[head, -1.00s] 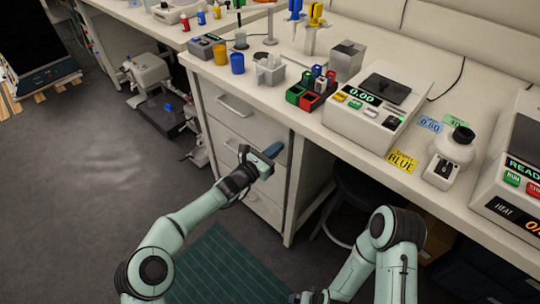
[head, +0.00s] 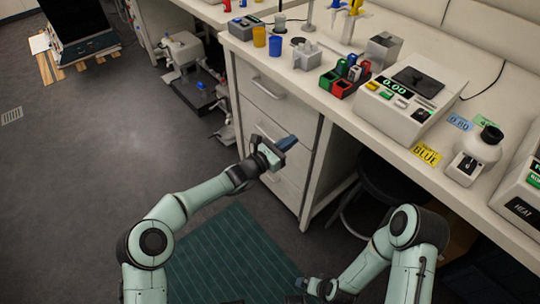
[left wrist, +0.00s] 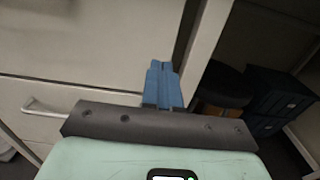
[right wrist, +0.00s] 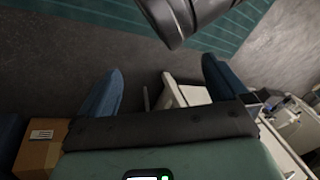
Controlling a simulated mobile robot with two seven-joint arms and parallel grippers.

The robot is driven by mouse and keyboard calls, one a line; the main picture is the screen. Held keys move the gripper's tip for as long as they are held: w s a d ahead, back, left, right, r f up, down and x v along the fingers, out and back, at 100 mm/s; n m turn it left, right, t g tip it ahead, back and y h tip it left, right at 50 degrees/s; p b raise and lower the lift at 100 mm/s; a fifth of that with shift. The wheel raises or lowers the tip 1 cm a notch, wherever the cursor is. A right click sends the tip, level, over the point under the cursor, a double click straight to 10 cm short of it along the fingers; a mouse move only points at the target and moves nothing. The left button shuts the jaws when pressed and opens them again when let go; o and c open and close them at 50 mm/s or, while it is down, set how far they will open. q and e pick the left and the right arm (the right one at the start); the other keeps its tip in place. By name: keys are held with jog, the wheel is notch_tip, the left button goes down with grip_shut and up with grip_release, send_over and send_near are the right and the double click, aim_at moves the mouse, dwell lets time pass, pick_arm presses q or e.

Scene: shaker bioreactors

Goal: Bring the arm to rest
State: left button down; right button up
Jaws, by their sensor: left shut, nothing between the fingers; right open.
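My left gripper (head: 288,143) is in front of the drawer cabinet, below the bench top. Its blue fingers are together and empty, and they also show in the left wrist view (left wrist: 163,86). My right arm is bent low at the bottom right of the head view, with its gripper (head: 304,285) near the bottom edge over the floor mat. In the right wrist view the right gripper's fingers (right wrist: 160,90) stand wide apart with nothing between them.
The drawer cabinet (head: 272,118) is close to my left gripper. A dark stool (head: 385,180) stands under the bench.

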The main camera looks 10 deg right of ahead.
pick_arm(q)
jog(key=p+v, duration=0.1)
jog(key=v, duration=0.6)
jog(key=shift+a+f+p, duration=0.2)
jog(key=shift+f+p, duration=0.05)
jog(key=shift+p, duration=0.1)
pick_arm(e)
jog(key=shift+s+a+r+g, duration=0.25)
jog(key=shift+s+a+r, duration=0.15)
jog(key=shift+s+r, duration=0.25)
jog(key=shift+s+a+r+g, duration=0.25)
jog(key=shift+s+a+r, duration=0.15)
jog(key=shift+s, duration=0.35)
